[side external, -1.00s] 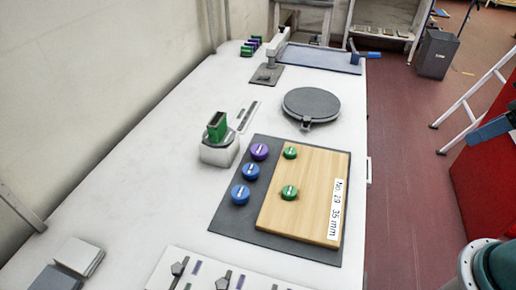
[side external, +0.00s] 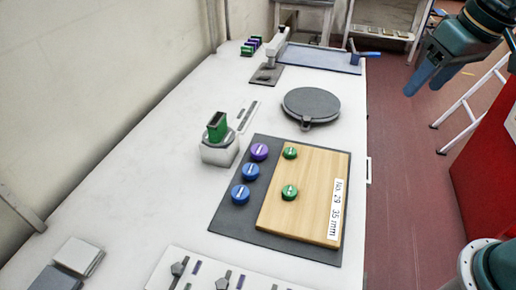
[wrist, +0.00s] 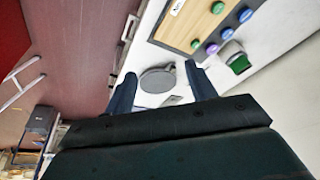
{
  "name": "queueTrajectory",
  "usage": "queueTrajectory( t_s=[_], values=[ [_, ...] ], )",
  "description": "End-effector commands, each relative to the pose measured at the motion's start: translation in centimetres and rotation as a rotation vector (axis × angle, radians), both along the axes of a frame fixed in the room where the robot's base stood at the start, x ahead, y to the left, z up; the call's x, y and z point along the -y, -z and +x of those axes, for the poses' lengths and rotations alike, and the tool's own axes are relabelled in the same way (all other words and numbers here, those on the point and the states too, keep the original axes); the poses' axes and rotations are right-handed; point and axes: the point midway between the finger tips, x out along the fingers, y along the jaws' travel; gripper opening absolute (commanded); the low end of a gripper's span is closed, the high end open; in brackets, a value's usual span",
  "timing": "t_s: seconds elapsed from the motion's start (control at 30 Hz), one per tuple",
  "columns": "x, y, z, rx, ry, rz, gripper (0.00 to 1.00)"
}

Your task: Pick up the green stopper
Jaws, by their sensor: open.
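Two round green stoppers lie on the wooden board (side external: 310,210), one toward its back (side external: 290,152) and one nearer the middle (side external: 289,192). My gripper (side external: 430,80) is open and empty, high at the right, over the floor beyond the table's right edge and well away from the stoppers. In the wrist view its two blue fingers (wrist: 160,75) are spread apart with nothing between them.
A purple (side external: 259,152) and two blue stoppers (side external: 251,171) (side external: 240,194) lie on the dark mat (side external: 230,220) left of the board. A white holder (side external: 219,153) carries a green block (side external: 217,126). A round grey plate (side external: 311,104) stands behind.

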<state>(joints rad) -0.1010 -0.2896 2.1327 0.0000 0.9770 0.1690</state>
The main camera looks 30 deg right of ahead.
Motion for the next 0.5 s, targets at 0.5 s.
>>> queueTrajectory(
  t_s=[0.5],
  values=[
    [-4.7,3.2,10.7,-0.154,0.052,0.013,0.56]
  ],
)
